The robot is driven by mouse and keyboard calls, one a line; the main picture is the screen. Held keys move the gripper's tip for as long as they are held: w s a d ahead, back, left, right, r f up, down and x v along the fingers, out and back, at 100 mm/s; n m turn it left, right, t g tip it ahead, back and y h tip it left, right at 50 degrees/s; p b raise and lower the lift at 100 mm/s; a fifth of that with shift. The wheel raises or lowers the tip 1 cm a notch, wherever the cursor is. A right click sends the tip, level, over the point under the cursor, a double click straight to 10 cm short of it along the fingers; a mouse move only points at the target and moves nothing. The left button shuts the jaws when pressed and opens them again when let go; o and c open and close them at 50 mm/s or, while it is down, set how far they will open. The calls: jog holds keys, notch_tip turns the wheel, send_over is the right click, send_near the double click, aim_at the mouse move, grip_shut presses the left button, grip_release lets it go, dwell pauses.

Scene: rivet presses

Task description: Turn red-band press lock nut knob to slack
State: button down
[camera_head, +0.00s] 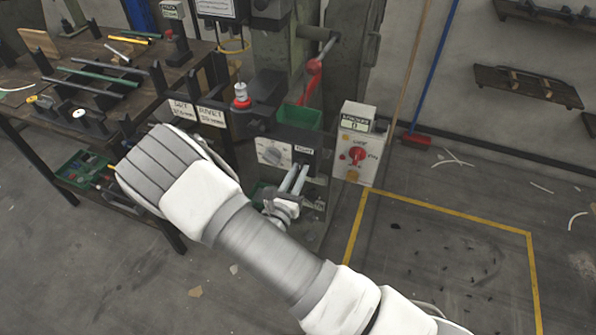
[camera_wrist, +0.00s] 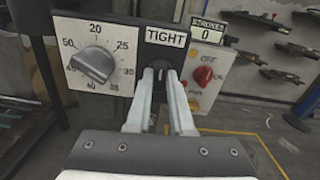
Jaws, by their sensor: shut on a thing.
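The press (camera_head: 240,120) stands in the middle of the head view, with a red band around a white-topped part (camera_head: 241,92) on it. Its front panel carries a grey dial (camera_wrist: 95,65) with numbers and, to its right, a dark plate (camera_wrist: 172,37) with a "TIGHT" label (camera_wrist: 165,38). My gripper (camera_wrist: 160,72) is just below that label, and its two fingers are shut on the lock nut knob, which is mostly hidden between the fingertips. In the head view my gripper (camera_head: 301,170) reaches the panel from the front.
A control box (camera_head: 359,145) with a red switch and a "STROKES 0" counter (camera_wrist: 208,31) stands right of the panel. A green bin (camera_head: 299,117) sits above the panel. A cluttered bench (camera_head: 60,105) stands at left. Yellow lines mark open floor at right.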

jog(key=n+p, duration=0.2)
jog(key=n, duration=0.2)
jog(key=shift+r+p, duration=0.1)
jog(key=shift+p, duration=0.2)
jog(key=n+p, duration=0.2)
jog(key=n, duration=0.1)
jog(key=shift+a+n, duration=0.1)
jog(key=shift+n, duration=0.3)
jog(key=n+p, duration=0.1)
jog(key=n, duration=0.2)
jog(key=shift+n, duration=0.3)
jog(key=shift+f+n+p, duration=0.15)
jog(key=shift+n+p, duration=0.2)
jog(key=shift+n, duration=0.6)
jog(key=shift+f+n+p, duration=0.15)
jog(key=shift+n+p, duration=0.15)
jog(key=shift+n, duration=0.65)
jog(key=c, duration=0.8)
grip_release()
jog(key=shift+a, duration=0.1)
